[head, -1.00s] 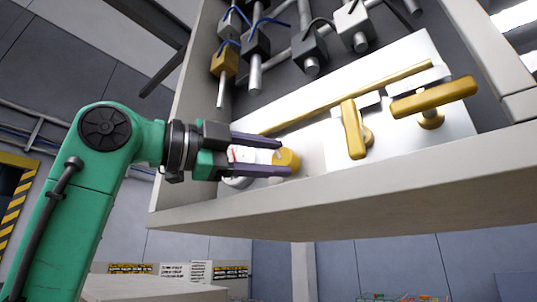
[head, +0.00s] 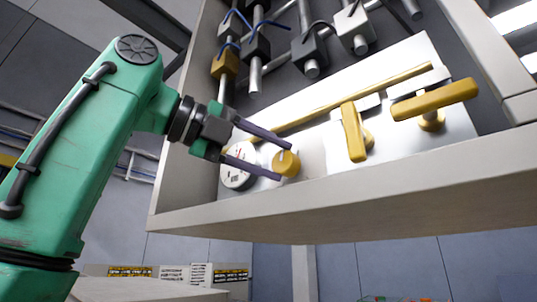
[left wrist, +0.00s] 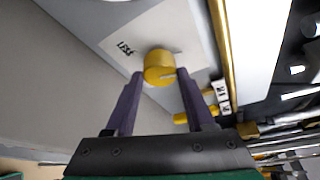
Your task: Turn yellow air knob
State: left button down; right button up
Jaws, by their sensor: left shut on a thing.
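The yellow air knob (head: 287,164) is a small round knob on the white panel inside the cabinet, just right of a round white gauge. My left gripper (head: 283,163) has its two purple fingers on either side of the knob, one above and one below, and is shut on it. In the left wrist view the knob (left wrist: 159,66) sits between the fingertips of my left gripper (left wrist: 160,73), with a pale mark on its face. The far sides of the fingertips are partly hidden. My right gripper is not in view.
The white gauge (head: 238,170) is just left of the knob, close to the lower finger. Two yellow lever handles (head: 353,132) (head: 434,99) stand to the right. A yellow bar (head: 345,101) runs above the knob. The cabinet's pale front edge (head: 340,196) lies below.

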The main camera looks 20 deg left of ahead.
pick_arm(q)
jog(key=shift+r, duration=0.15)
dwell(0.3)
jog(key=shift+c, duration=1.8)
grip_release()
jog(key=shift+o, duration=0.5)
jog(key=shift+w, duration=0.15)
jog(key=shift+w+d+f, duration=0.2)
